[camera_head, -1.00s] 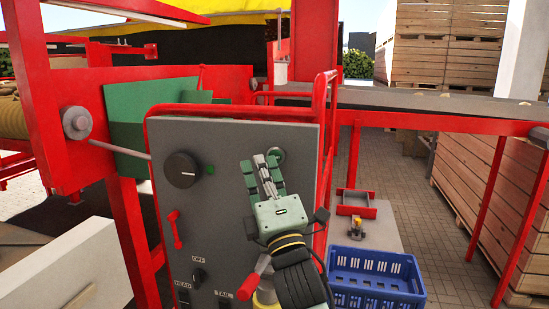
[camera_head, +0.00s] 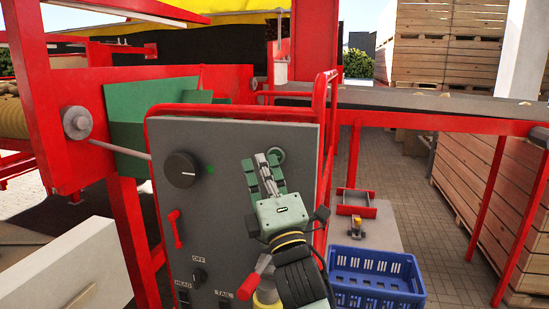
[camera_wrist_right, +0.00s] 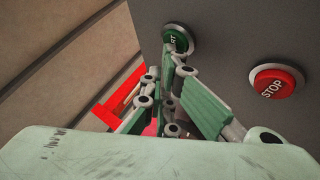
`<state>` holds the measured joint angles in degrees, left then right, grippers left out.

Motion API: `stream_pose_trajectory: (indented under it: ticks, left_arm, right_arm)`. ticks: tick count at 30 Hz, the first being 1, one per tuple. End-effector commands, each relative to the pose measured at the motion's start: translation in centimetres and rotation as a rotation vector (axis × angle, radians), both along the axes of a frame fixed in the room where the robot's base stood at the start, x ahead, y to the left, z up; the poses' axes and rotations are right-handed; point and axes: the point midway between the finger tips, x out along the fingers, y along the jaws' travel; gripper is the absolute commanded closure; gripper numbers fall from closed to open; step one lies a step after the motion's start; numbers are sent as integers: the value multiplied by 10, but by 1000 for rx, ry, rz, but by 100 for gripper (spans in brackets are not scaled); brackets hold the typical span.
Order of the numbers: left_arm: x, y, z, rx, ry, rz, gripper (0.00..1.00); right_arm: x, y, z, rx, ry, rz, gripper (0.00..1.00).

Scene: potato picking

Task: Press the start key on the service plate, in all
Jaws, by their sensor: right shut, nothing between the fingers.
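The service plate (camera_head: 235,140) is an upright grey panel in a red frame, in the middle of the head view. The round green start key (camera_head: 278,153) shows near its upper right, partly hidden by my right gripper (camera_head: 263,160). In the right wrist view the start key (camera_wrist_right: 180,36) shows the letters "RT". My right gripper (camera_wrist_right: 179,62) is shut and empty, its fingertips at the key's lower edge. I cannot tell whether they touch it. A red stop key (camera_wrist_right: 276,82) sits to the right in that view. My left gripper is not in view.
A red rail (camera_head: 322,150) runs along the plate's right edge. A blue crate (camera_head: 375,280) stands at the lower right, wooden crates behind.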

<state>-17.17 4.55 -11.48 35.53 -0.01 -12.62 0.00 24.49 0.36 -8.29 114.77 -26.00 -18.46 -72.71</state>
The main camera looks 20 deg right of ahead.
Motion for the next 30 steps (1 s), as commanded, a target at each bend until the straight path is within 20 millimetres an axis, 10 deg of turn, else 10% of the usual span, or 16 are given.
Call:
stream_pose_trajectory:
  ticks: [30]
  left_arm:
    - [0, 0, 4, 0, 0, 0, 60]
  right_arm:
    - [-39, 27, -1, 1, 1, 2, 100]
